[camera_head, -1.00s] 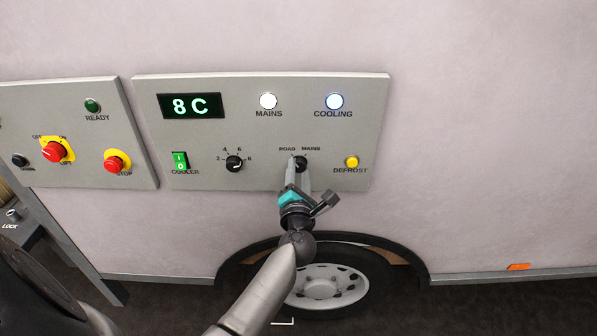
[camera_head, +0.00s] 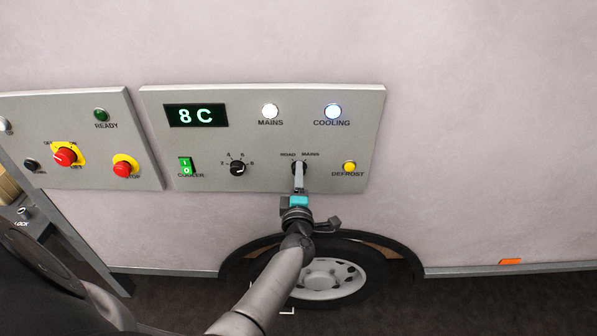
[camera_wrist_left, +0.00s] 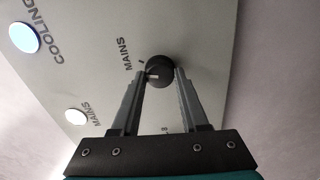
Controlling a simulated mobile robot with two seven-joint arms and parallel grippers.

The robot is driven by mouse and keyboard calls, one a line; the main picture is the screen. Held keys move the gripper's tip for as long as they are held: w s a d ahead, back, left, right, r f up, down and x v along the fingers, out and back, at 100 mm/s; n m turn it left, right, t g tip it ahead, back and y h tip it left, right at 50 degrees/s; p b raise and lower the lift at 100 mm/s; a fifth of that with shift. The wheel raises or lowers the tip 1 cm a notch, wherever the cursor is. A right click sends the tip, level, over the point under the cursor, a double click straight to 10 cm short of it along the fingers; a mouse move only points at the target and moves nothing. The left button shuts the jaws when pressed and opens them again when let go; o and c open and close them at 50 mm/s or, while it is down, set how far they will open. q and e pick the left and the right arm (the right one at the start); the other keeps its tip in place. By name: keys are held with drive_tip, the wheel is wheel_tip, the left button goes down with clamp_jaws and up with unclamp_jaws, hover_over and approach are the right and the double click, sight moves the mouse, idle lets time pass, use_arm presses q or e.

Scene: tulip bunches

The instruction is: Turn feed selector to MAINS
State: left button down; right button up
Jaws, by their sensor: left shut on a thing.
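The feed selector is a small black knob (camera_wrist_left: 159,67) on the grey panel, below the ROAD and MAINS labels. My left gripper (camera_wrist_left: 160,73) has one finger on each side of this knob and is shut on it. In the wrist view the knob's white pointer line points left, a little below the tick beside the MAINS label (camera_wrist_left: 125,53). The ROAD label is hidden there. In the head view my left gripper (camera_head: 299,172) reaches up to the knob from below and covers most of it. My right gripper is not in view.
The panel (camera_head: 330,185) also carries a lit MAINS lamp (camera_head: 270,111), a lit COOLING lamp (camera_head: 333,111), a display (camera_head: 195,116) reading 8 C, a green COOLER switch (camera_head: 186,166), a black dial (camera_head: 237,168) and a yellow DEFROST button (camera_head: 349,167). A wheel (camera_head: 325,277) is below.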

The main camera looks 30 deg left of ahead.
use_arm(q)
drive_tip(key=shift+m+p, duration=0.75)
drive_tip(key=shift+m, duration=1.25)
drive_tip(key=shift+c, duration=2.1)
unclamp_jaws()
drive_tip(key=p+v, duration=0.4)
drive_tip(key=v, duration=1.1)
drive_tip(key=shift+d+p, duration=0.15)
drive_tip(key=shift+p, duration=0.15)
